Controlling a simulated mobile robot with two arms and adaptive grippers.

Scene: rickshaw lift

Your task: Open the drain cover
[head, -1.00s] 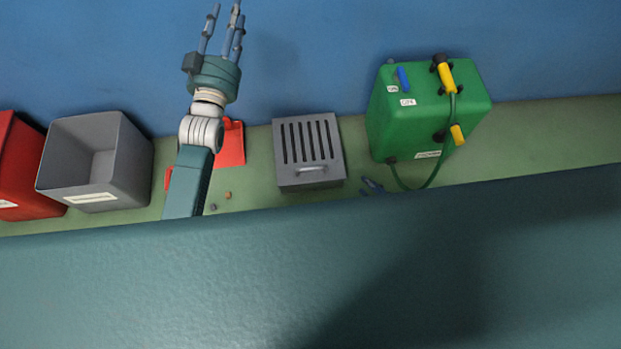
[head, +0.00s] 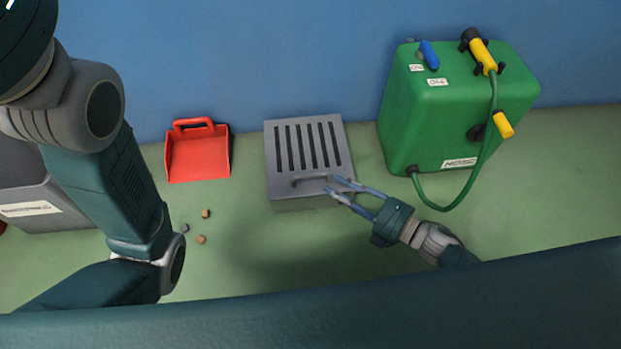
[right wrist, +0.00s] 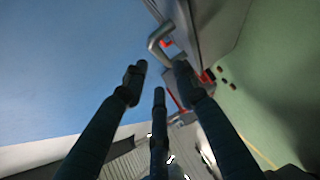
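The drain cover (head: 272,155) is a grey slotted grate on top of a grey box, with a bar handle (head: 310,178) along its near edge. The cover lies flat. My right gripper (head: 335,184) is at the right end of the handle, its fingers spread. In the right wrist view the handle (right wrist: 157,42) shows just beyond the open fingertips (right wrist: 160,72), with no finger clearly closed around it. I cannot tell whether a finger touches it. My left arm fills the left of the head view; its gripper's fingers are out of frame.
A green tank (head: 440,128) with a hose stands right of the drain. A red dustpan (head: 198,160) lies to its left, with small debris (head: 201,239) in front. A grey bin (head: 45,208) is partly hidden behind my left arm. The floor before the drain is clear.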

